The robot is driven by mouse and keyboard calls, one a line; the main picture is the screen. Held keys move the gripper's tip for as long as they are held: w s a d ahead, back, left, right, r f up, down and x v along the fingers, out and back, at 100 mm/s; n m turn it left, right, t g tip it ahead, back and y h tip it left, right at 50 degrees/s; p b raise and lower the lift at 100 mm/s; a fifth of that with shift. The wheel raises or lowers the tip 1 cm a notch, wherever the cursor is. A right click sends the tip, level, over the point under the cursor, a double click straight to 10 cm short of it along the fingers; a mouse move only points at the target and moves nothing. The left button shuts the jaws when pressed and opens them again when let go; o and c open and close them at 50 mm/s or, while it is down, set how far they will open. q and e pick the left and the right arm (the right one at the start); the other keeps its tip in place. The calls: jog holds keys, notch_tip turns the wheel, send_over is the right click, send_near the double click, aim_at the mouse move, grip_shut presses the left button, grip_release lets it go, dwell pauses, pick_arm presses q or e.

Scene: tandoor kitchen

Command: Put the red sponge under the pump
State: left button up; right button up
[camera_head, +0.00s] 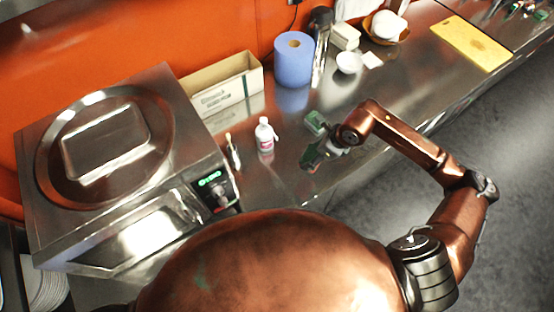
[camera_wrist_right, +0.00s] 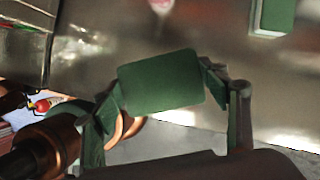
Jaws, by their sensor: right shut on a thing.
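My right gripper (camera_head: 322,152) is shut on the red sponge (camera_wrist_right: 160,82), held just above or at the steel counter; I cannot tell which. The sponge shows its green face in the right wrist view, between the two fingers (camera_wrist_right: 168,100). A little red shows by the gripper in the head view. The pump bottle (camera_head: 265,137), white with a pink label, stands upright to the left of the gripper. Its pink part shows at the top edge of the right wrist view (camera_wrist_right: 161,5). My left gripper is not in view.
Another green-topped sponge (camera_head: 316,122) lies on the counter behind the gripper and also shows in the right wrist view (camera_wrist_right: 273,17). A tandoor (camera_head: 190,150) stands left. A blue paper roll (camera_head: 294,62), a cardboard box (camera_head: 225,85) and a white bowl (camera_head: 348,62) stand behind.

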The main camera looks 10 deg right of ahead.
jog(key=shift+m, duration=0.3)
jog(key=shift+w+a, duration=0.15)
jog(key=shift+w, duration=0.05)
jog(key=w+a+f+p, duration=0.1)
jog(key=w+a+f, duration=0.1)
jog(key=a+f, duration=0.1)
jog(key=w+a+f+p, duration=0.1)
jog(key=w+a+f, duration=0.2)
jog(key=w+a+f+p, duration=0.1)
jog(key=w+a+f, duration=0.1)
jog(key=a, duration=0.2)
jog(key=shift+w+f+p, duration=0.4)
jog(key=shift+w+a+f, duration=0.15)
jog(key=shift+f, duration=0.1)
jog(key=f, duration=0.1)
jog(key=f+p, duration=0.1)
jog(key=shift+w+a+f, duration=0.1)
jog(key=shift+a+f, duration=0.1)
jog(key=shift+f, duration=0.6)
jog(key=shift+f, duration=0.15)
